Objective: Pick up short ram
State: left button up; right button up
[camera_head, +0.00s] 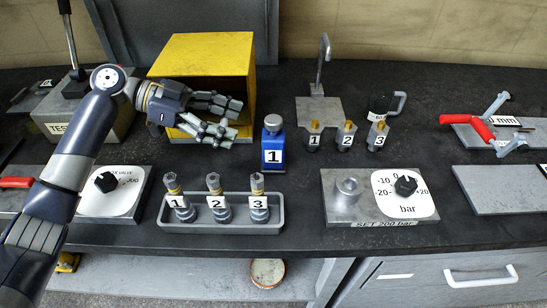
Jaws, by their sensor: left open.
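A short blue block with a grey metal cap and a label "1" (273,155) stands upright on the dark bench; it may be the short ram, but no name shows on it. My left gripper (234,124) is open, its fingers pointing right in front of the yellow box. Its fingertips are apart from the blue block, just left of and slightly above it in the picture. Nothing shows between the fingers. My right gripper is not in view.
An open yellow box (200,53) stands behind my left gripper. A grey tray (221,227) holds three numbered metal fittings. A dial block (375,219) is to its right. Three numbered dark pieces (345,137) stand behind. Bare bench lies right of the blue block.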

aim_at(273, 137)
pick_arm(q)
jog(key=x, duration=0.2)
jog(key=p+x, duration=0.1)
jog(key=x, duration=0.1)
jog(key=shift+s+d+r, duration=0.1)
jog(key=shift+s+d, duration=0.15)
jog(key=shift+d, duration=0.05)
jog(key=shift+w+d+f+p, duration=0.1)
jog(key=shift+d+f+p, duration=0.2)
jog(key=shift+d, duration=0.25)
jog(key=shift+d+f+p, duration=0.1)
jog(key=shift+d+p, duration=0.2)
jog(key=shift+d, duration=0.05)
jog(key=p+x, duration=0.1)
jog(key=x, duration=0.2)
jog(key=shift+d+f, duration=0.2)
jog(key=shift+d, duration=0.1)
jog(key=shift+d+f, duration=0.25)
jog(key=shift+d, duration=0.05)
jog(key=shift+a, duration=0.1)
jog(key=shift+c, duration=0.6)
